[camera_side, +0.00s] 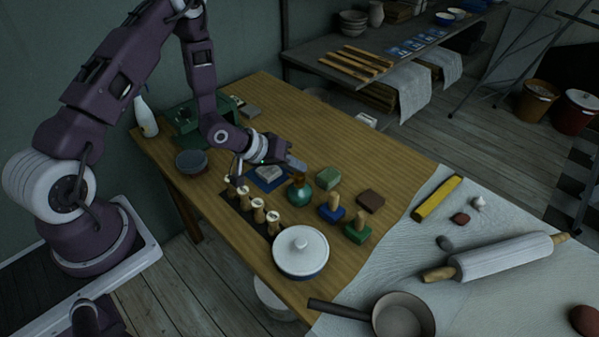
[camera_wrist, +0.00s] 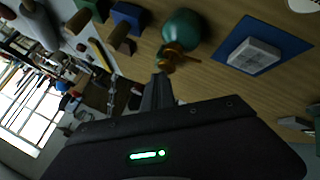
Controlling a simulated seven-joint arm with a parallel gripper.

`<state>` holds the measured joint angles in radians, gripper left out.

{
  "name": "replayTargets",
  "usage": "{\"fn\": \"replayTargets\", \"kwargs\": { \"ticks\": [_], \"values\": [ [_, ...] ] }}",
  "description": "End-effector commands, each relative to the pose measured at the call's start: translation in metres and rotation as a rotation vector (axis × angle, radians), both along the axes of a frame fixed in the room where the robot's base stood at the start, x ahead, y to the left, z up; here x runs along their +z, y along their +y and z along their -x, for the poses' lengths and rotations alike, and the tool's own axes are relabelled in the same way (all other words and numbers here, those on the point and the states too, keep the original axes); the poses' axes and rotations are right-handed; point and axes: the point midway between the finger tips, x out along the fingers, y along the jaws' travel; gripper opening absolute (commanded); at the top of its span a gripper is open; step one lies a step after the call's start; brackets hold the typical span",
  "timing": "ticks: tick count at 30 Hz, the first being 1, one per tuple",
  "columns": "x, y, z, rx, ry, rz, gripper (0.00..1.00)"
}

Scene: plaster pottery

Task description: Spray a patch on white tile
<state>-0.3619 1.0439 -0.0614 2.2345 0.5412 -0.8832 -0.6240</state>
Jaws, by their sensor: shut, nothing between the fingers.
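The white tile (camera_side: 268,172) lies on a blue mat (camera_side: 258,184) on the wooden table. In the wrist view the white tile (camera_wrist: 255,55) and the blue mat (camera_wrist: 285,37) show at the upper right. A round teal bottle (camera_side: 299,194) with a brass-coloured top stands right of the tile. In the wrist view the teal bottle (camera_wrist: 183,28) is at the top centre, with its brass top (camera_wrist: 172,57) just beyond my fingertips. My gripper (camera_side: 299,165) is shut and empty, above the table beside the tile and near the bottle. I cannot tell whether it touches the bottle's top.
Several wooden-handled tools (camera_side: 258,210) stand in a row in front. A lidded white pot (camera_side: 300,252) is at the near edge. Stamps on green and blue blocks (camera_side: 331,208) stand right of the bottle. A grey bowl (camera_side: 192,162) is at the left. A white cloth holds a rolling pin (camera_side: 503,255).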

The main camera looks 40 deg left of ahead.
Motion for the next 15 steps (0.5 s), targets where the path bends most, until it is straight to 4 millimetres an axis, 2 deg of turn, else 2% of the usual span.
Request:
{"fn": "replayTargets", "kwargs": {
  "ticks": [10, 15],
  "values": [
    [0.007, 0.0, 0.0, 0.0, 0.0, 0.0, 0.0],
    [0.027, 0.0, -0.001, 0.001, -0.003, 0.001, 0.0]
  ]
}}
